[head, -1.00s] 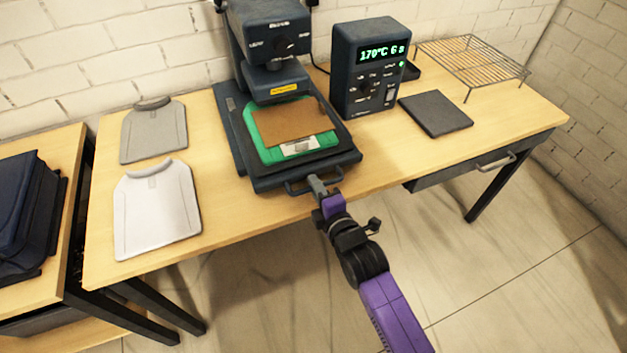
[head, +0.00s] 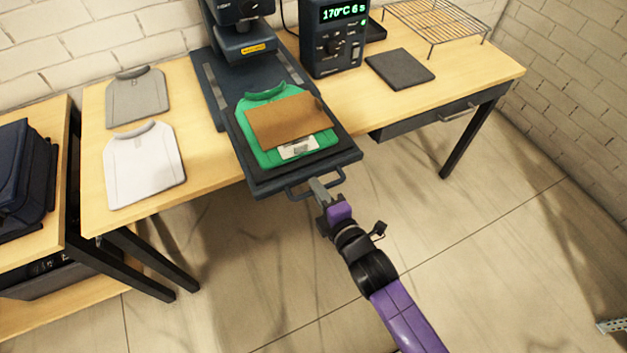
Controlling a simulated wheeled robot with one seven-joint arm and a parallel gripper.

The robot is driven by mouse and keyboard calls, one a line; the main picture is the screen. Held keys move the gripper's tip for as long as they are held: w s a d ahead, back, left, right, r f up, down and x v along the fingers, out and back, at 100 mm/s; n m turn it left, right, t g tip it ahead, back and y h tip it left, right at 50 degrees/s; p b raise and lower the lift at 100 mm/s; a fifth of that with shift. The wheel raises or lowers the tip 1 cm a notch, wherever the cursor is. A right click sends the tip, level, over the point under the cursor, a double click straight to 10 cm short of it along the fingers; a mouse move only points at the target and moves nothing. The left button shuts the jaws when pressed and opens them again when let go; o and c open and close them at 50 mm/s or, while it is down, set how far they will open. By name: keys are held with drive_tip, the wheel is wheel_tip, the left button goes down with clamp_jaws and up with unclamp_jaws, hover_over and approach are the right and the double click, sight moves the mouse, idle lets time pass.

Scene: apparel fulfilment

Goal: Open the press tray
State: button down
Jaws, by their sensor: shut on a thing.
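The press tray (head: 341,157) is slid out from under the heat press (head: 243,40) and sticks out past the table's front edge. On it lies a green shirt (head: 258,97) with a brown sheet (head: 287,120) over its middle and a small white label with dark print (head: 299,148) near its lower edge. The tray's front handle (head: 298,193) is a dark bar. My gripper (head: 319,187) is shut on this handle towards its right part. The fingertips are small and partly hidden at the bar.
A control box (head: 335,38) reading 170°C 6 s, a dark pad (head: 400,69) and a wire rack (head: 436,22) stand to the right. Grey (head: 138,97) and white (head: 143,163) shirts lie at left. A drawer (head: 425,120) hangs under the table. Floor in front is clear.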

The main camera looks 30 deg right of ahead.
drive_tip(key=shift+s, duration=0.15)
drive_tip(key=c, duration=1.5)
unclamp_jaws()
drive_tip(key=shift+o, duration=0.2)
drive_tip(key=v, duration=0.7)
drive_tip(key=shift+s+b, duration=0.4)
drive_tip(key=shift+b, duration=0.05)
